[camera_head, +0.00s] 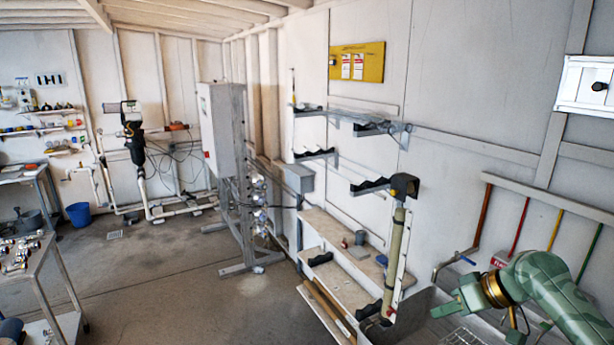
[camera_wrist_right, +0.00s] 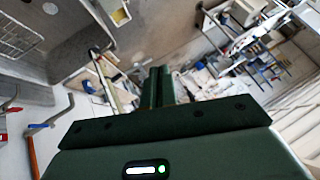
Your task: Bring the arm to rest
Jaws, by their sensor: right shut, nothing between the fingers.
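My right arm comes in from the lower right in the head view. Its green right gripper (camera_head: 448,303) points left, over the corner of a grey sink. It is shut and empty. In the right wrist view the dark fingers of the gripper (camera_wrist_right: 158,85) lie together, with nothing between them. My left gripper is out of view.
The grey sink (camera_head: 408,330) lies below the gripper, with a wire rack in it. A tan upright tube (camera_head: 394,262) stands just left of it, by wall shelves (camera_head: 345,262). Colored-handled tools (camera_head: 520,228) hang on the wall behind. The floor (camera_head: 165,260) is open at middle left.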

